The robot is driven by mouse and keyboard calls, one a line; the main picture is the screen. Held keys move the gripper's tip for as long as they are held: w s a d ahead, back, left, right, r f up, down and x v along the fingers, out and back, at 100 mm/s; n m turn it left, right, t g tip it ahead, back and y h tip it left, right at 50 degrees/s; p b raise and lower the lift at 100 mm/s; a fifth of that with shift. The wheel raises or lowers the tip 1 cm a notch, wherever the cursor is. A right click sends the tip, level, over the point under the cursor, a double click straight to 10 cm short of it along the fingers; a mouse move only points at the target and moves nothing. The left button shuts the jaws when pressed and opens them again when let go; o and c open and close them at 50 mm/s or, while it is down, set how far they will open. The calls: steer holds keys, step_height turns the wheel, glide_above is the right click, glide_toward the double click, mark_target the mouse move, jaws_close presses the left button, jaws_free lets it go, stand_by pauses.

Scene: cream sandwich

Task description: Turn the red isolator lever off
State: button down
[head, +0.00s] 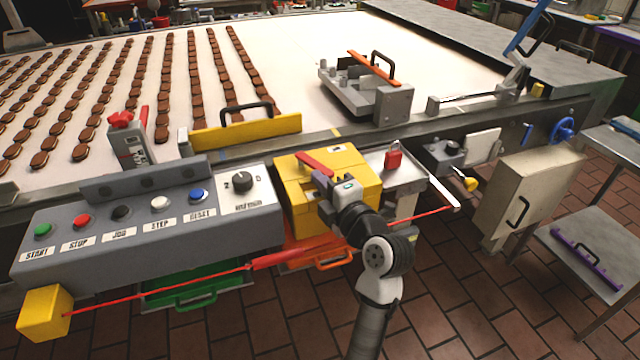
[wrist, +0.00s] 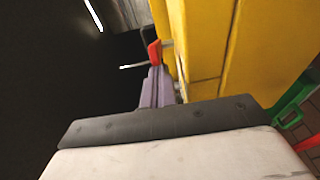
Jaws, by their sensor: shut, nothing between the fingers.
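The red isolator lever (head: 313,162) lies across the top of a yellow box (head: 291,190) in the head view, slanting down to the right. My gripper (head: 322,181) is shut and empty at the lever's right, lower end. In the wrist view, the shut fingers (wrist: 155,78) point up the picture beside the yellow box (wrist: 208,45). A red piece, probably the lever's end (wrist: 154,52), shows right at the fingertips; I cannot tell whether they touch it. My wrist hides part of the box's front.
A grey button panel (head: 150,225) stands left of the box. A red padlock (head: 393,156) is close on the right. A red pull cord (head: 160,292) runs low in front. The conveyor (head: 310,80) with rows of sandwich biscuits lies behind. Tiled floor (head: 470,290) is free at front right.

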mark_target(339, 173)
steer(key=shift+w+d+f+n+g+y+b, duration=0.1)
steer(key=shift+w+d+n+g+y+b, duration=0.2)
steer(key=shift+y+b, duration=0.35)
steer(key=n+g+y+b, duration=0.1)
steer(key=b, duration=0.1)
steer(key=d+n+y+b, duration=0.1)
steer(key=b, duration=0.1)
steer(key=shift+w+d+f+g, duration=0.2)
steer(key=shift+w+d+g, duration=0.1)
steer(key=shift+w+g, duration=0.1)
steer(key=w+d+b, duration=0.1)
steer(key=b, duration=0.2)
steer(key=shift+w+d+r+b, duration=0.2)
steer(key=shift+w+d+b, duration=0.2)
steer(key=shift+b, duration=0.55)
steer(key=shift+r, duration=0.1)
steer(key=shift+a, duration=0.1)
